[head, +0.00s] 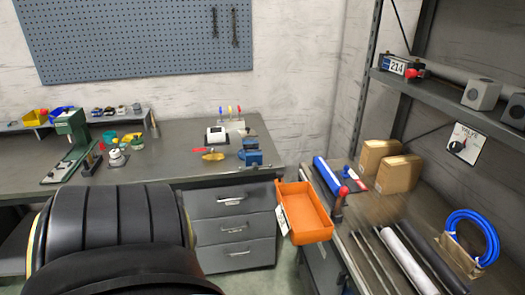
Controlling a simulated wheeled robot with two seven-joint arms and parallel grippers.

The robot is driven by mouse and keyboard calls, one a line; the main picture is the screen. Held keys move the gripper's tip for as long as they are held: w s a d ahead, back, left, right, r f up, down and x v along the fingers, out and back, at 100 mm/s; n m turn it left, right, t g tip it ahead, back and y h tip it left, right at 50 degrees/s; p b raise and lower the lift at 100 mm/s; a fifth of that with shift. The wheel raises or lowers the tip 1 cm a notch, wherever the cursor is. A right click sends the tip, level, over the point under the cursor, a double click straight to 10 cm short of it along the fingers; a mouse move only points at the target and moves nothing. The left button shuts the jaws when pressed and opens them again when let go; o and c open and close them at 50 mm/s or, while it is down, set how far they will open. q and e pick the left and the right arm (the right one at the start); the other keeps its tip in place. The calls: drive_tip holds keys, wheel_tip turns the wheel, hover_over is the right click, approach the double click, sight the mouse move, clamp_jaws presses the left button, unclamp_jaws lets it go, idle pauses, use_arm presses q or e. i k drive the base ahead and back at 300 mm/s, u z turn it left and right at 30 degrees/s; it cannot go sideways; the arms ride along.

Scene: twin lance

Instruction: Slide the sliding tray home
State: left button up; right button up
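An orange tray (306,211), the only tray-like slider I see, is between the grey drawer unit and the right-hand workbench. It is open-topped and looks empty, and it projects out at an angle into the gap. A white tag (282,220) hangs on its left side. What carries the tray underneath is hidden. Neither of my grippers is in view. A large black ribbed part of my own body fills the lower left.
A drawer unit (235,228) stands left of the tray. The right workbench (375,215) carries a red-knobbed lever (340,198) close to the tray, a blue roll, cardboard boxes (398,173), rods and a blue hose (471,232). A shelf (455,108) overhangs it.

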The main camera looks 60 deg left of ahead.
sight(300, 213)
drive_tip(key=k, duration=0.85)
drive_tip(key=u, duration=1.1)
drive_tip(key=i, duration=1.65)
drive_tip(key=z, duration=0.35)
